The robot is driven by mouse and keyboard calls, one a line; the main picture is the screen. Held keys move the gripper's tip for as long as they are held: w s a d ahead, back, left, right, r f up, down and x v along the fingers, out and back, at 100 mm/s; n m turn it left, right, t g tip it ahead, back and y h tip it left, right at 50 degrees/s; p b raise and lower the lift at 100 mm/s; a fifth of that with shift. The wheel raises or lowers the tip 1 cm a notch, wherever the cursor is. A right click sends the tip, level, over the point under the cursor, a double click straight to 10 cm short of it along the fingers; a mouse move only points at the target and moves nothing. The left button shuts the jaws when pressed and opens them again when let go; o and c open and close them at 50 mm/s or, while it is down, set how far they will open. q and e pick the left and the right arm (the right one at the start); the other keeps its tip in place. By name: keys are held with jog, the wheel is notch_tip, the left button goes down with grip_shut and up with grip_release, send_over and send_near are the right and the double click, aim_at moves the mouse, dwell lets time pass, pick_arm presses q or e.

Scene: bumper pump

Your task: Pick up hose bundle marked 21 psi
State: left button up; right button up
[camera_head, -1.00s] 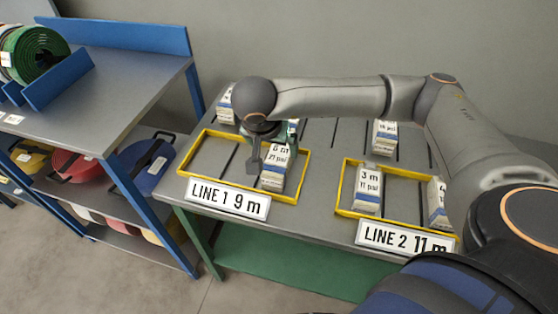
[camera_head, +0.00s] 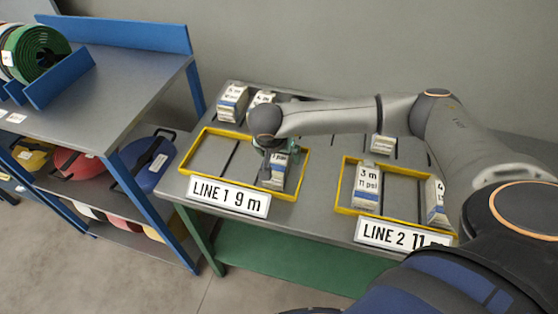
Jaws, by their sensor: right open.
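A white and grey hose bundle (camera_head: 275,178) stands in the right part of the yellow LINE 1 frame (camera_head: 191,153). Its label is partly hidden now; a moment ago it read 21 psi. My right gripper (camera_head: 276,158) is open and right at the top of this bundle. My wrist hides part of the fingers, so I cannot tell whether they touch it. My left gripper is not in view.
The yellow LINE 2 frame (camera_head: 398,172) holds a bundle marked 3 m 11 psi (camera_head: 367,188) and another bundle (camera_head: 435,198). More bundles (camera_head: 232,102) stand at the back of the grey table. A blue shelf (camera_head: 120,85) with hose reels is at left.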

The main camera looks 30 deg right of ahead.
jog(key=shift+f+b, duration=0.25)
jog(key=shift+b, duration=0.1)
dwell(0.3)
jog(key=shift+c, duration=0.2)
grip_shut()
dwell(0.7)
jog(key=shift+r, duration=0.1)
